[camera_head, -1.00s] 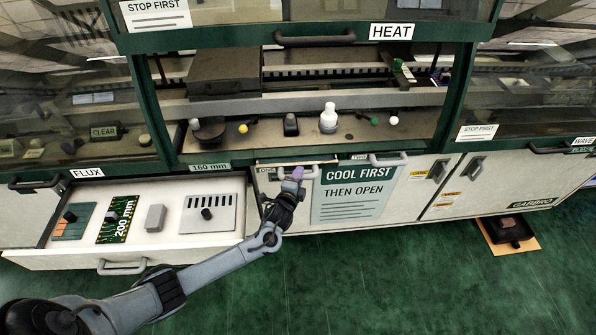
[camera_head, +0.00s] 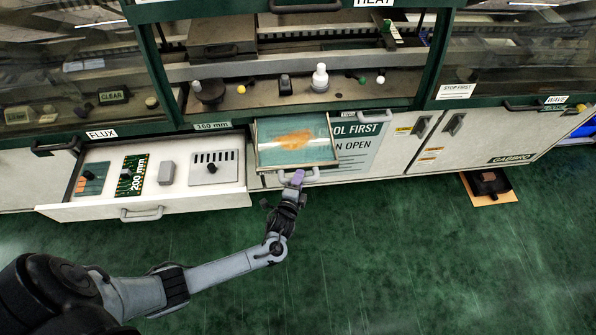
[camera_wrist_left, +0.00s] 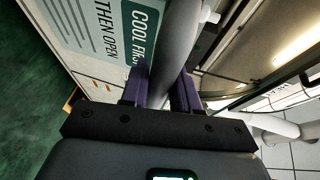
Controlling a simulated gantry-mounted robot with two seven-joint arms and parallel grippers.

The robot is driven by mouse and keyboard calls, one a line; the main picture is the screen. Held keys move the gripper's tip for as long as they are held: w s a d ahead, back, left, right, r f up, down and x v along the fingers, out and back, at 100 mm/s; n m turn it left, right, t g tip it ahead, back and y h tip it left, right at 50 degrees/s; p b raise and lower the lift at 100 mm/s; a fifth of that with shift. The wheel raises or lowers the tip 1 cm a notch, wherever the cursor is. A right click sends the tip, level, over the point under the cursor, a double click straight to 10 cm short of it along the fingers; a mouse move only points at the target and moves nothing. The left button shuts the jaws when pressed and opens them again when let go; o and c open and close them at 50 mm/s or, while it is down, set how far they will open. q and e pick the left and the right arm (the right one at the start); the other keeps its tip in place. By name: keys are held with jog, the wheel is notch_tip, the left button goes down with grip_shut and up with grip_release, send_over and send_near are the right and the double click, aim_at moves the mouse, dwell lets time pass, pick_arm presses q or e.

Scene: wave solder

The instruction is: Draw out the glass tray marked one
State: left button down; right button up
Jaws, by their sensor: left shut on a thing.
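The glass tray (camera_head: 294,142) stands drawn out from the cabinet front below the heat bay. It has a pale frame, a see-through teal pane and an orange-brown patch. Its marking is not readable now. My left gripper (camera_head: 297,178) is at the front of the tray, shut on the grey tray handle (camera_head: 312,175). In the left wrist view the purple fingers of the left gripper (camera_wrist_left: 163,90) stand on either side of the grey handle bar (camera_wrist_left: 180,50). My right gripper is not in view.
An open drawer (camera_head: 150,211) left of the tray holds a 200 mm board and several small items. A second handle (camera_head: 374,117) and a "cool first" sign (camera_head: 358,150) are right of the tray. A mat (camera_head: 489,188) lies on the floor at right. The green floor in front is clear.

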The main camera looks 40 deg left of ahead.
pick_arm(q)
jog(key=shift+d, duration=0.1)
jog(key=c, duration=1.2)
grip_release()
jog(key=shift+o, duration=1.4)
jog(key=shift+s, duration=0.1)
jog(key=p+v, duration=0.1)
jog(key=v, duration=0.9)
jog(key=shift+s+d+r, duration=0.15)
jog(key=shift+s, duration=0.15)
